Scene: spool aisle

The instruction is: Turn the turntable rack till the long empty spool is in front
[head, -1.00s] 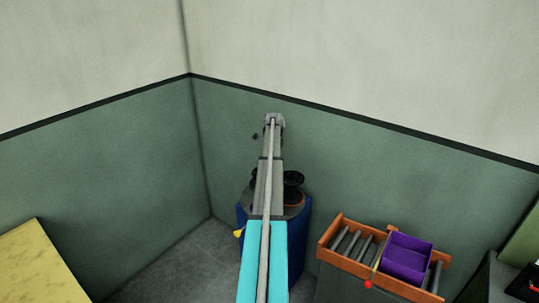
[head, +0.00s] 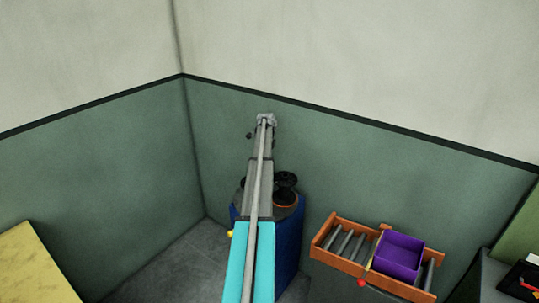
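The turntable rack shows as a grey round top (head: 292,213) on a blue drum-like base (head: 290,250), in the room's corner. Black spools (head: 286,181) stand on its right side, one with an orange rim. A small yellow knob (head: 230,233) sticks out at its left edge. My arm crosses in front and hides the middle of the rack, so I cannot tell which spool is the long empty one. The arm reaches up past the rack to a grey joint.
An orange tray (head: 323,232) with grey rods and a purple box (head: 401,256) stands to the right, with a red knob (head: 361,283) at its front. A yellow surface (head: 35,268) is at lower left. Grey floor (head: 165,262) is clear left of the rack.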

